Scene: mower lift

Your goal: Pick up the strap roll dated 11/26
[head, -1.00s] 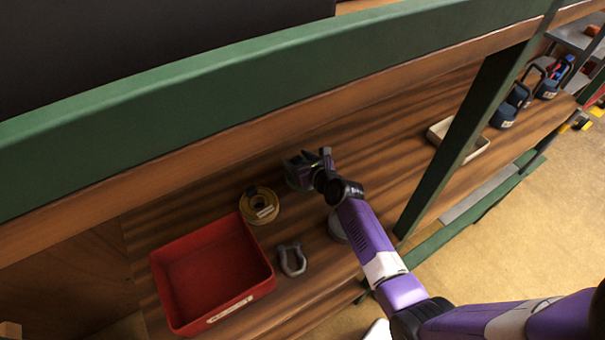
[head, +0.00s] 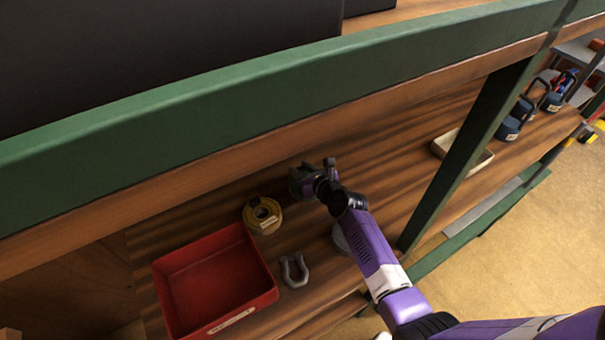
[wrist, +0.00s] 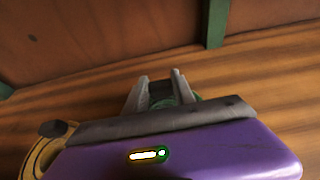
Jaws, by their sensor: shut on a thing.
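My gripper (head: 308,182) is low over the wooden shelf, at the back, right of the yellow strap roll. In the wrist view its two grey fingers (wrist: 160,84) are shut on a dark green roll (wrist: 163,98). Most of that roll is hidden by the gripper, and no date on it shows. The yellow strap roll (head: 251,218) lies flat on the shelf with a pale label too small to read. It also shows at the left edge of the wrist view (wrist: 38,158). A grey round thing (head: 340,240) is partly hidden under my arm.
A red bin (head: 272,275) with a label stands at the front left, with a grey shackle (head: 294,271) beside it. A green beam (head: 250,85) crosses above the shelf, and a green post (head: 455,170) stands right of my arm. A beige tray (head: 483,160) lies behind the post.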

